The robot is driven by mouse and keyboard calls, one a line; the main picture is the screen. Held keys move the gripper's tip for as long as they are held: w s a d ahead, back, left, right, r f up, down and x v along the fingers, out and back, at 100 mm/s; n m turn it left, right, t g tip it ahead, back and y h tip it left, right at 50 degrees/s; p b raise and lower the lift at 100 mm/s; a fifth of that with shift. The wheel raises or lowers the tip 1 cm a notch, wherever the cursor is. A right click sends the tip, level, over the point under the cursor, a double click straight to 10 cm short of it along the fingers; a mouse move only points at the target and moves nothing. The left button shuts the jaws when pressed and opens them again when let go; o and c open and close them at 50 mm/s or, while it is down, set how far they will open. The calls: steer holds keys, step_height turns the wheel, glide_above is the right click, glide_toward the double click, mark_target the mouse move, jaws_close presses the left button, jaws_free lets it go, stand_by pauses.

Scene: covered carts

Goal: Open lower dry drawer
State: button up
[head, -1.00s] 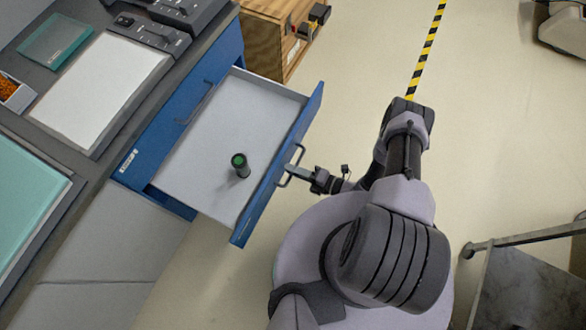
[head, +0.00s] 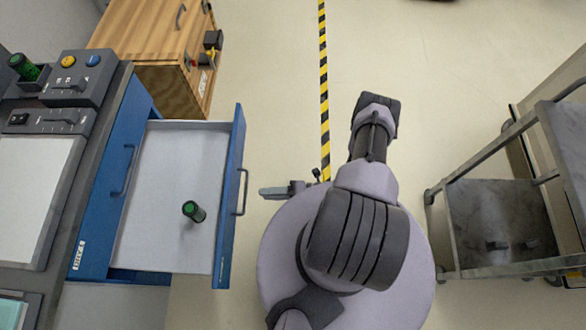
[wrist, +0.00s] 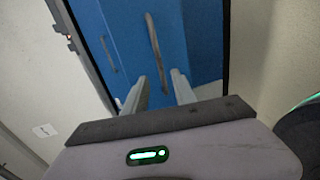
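A blue-fronted drawer (head: 160,232) is pulled well out of the blue cabinet, below a closed front with its own handle (head: 123,170). A dark cylinder with a green top (head: 194,211) is in the drawer. The drawer's bar handle (head: 241,192) faces me, and a handle (wrist: 154,48) on a blue front shows in the wrist view. My gripper (head: 264,191) is just right of the drawer handle, with a gap between them. In the wrist view its two fingers (wrist: 160,92) are apart with nothing between them.
A grey worktop with control boxes (head: 75,80) tops the cabinet at left. A wooden cabinet (head: 150,50) stands behind it. A metal cart (head: 500,225) is at the right. Open floor with a striped line (head: 323,90) lies ahead.

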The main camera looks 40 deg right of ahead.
steer(key=v, duration=0.8)
steer(key=shift+s+d+p, duration=0.25)
steer(key=shift+d+p, duration=0.05)
steer(key=shift+p, duration=0.15)
